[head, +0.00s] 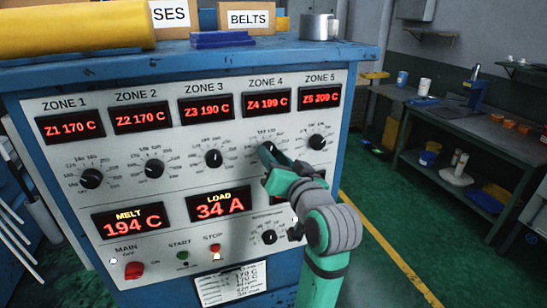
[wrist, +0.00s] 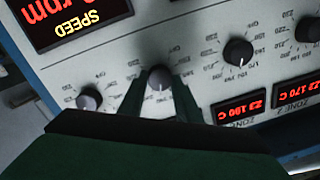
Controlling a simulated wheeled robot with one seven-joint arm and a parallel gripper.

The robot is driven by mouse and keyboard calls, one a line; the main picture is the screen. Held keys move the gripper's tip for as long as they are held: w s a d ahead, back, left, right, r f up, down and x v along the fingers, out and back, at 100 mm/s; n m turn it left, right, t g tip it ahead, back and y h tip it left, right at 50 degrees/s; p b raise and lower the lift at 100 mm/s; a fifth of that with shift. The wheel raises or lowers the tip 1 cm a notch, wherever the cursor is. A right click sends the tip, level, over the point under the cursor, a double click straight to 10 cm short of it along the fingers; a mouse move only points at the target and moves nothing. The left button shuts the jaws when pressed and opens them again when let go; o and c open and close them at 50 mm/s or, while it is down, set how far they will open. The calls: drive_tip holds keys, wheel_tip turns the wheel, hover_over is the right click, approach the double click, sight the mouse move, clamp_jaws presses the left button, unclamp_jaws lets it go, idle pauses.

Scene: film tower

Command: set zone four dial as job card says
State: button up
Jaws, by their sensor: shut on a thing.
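The zone four dial (wrist: 160,78) is a dark round knob on the white control panel (head: 165,190). In the wrist view it sits between the two fingers of my gripper (wrist: 162,82), which are shut on it. In the head view my gripper (head: 272,152) covers most of this dial. The zone four display (head: 267,103) above it reads Z4 199 C. The job card (head: 232,284) hangs low on the panel front. It shows several lines of figures, too small to read surely.
The zone three dial (head: 213,158) and zone five dial (head: 317,142) stand close on either side. A red main switch (head: 134,270) and the start and stop buttons sit lower. Boxes and a yellow roll (head: 75,27) lie on top. A workbench (head: 455,140) stands at right, beyond green floor.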

drive_tip(key=n+h, duration=0.1)
drive_tip(key=n, duration=1)
idle(0.6)
drive_tip(key=o, duration=1.1)
drive_tip(key=shift+c, duration=0.2)
drive_tip(key=shift+r, duration=0.1)
drive_tip(key=v, duration=1.1)
drive_tip(key=shift+a, duration=0.1)
